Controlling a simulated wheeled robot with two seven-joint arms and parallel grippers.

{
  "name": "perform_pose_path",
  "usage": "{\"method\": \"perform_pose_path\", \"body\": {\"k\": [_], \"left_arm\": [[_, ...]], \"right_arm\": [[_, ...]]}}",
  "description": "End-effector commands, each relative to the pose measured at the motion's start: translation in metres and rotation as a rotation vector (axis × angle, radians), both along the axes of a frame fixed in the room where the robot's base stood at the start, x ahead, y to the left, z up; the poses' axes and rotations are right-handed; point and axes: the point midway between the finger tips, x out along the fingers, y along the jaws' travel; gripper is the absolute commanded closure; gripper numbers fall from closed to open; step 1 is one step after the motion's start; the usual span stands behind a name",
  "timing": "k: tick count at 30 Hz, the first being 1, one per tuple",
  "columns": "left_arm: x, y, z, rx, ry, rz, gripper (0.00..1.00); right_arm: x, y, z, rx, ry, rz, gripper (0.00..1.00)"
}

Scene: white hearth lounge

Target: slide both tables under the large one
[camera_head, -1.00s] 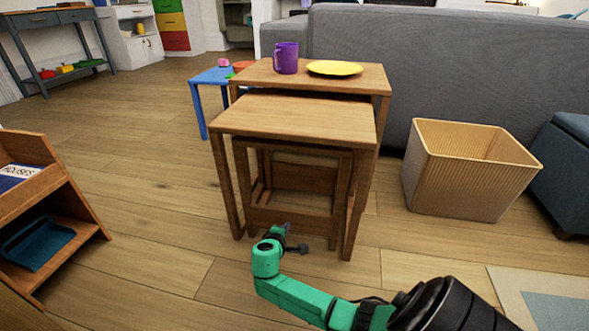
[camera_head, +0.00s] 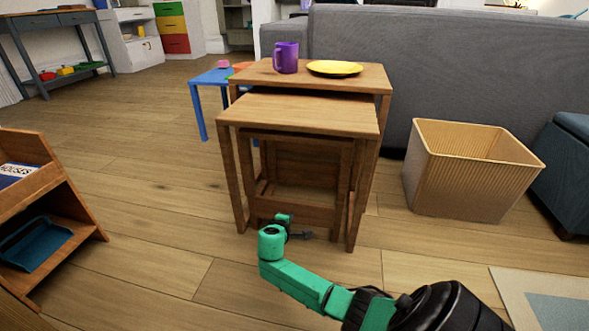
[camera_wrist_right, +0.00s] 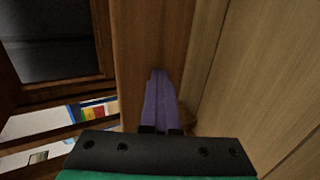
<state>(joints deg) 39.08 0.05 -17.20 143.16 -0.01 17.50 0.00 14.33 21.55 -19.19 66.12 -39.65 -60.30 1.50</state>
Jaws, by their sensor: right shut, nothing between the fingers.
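The large table (camera_head: 262,72) stands against the grey sofa and carries a purple mug (camera_head: 286,57) and a yellow plate (camera_head: 334,68). The middle table (camera_head: 300,113) is partly under it, with its front part sticking out toward me. The smallest, darker table (camera_head: 292,214) stands beneath the middle one, between its legs. My right gripper (camera_head: 301,235) is low, at the smallest table's bottom front rail. In the right wrist view its purple fingers (camera_wrist_right: 160,100) are together, empty, up against a wooden piece; contact is hard to confirm. My left gripper is out of view.
A ribbed wooden bin (camera_head: 465,175) stands to the right, beside a blue-grey ottoman (camera_head: 570,160). A small blue table (camera_head: 205,80) is behind at the left. A wooden shelf (camera_head: 50,200) is at the left edge. The floor between shelf and tables is clear.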

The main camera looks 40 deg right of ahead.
Motion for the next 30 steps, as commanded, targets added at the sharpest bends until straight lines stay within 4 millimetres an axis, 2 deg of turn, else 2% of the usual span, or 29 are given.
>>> {"method": "perform_pose_path", "body": {"k": [21, 30], "left_arm": [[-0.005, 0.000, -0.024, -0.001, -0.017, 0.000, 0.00], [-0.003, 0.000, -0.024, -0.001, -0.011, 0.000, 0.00]], "right_arm": [[0.026, -0.042, -0.001, -0.002, 0.000, -0.006, 1.00], [0.027, -0.043, 0.001, -0.001, -0.001, -0.004, 1.00]]}}
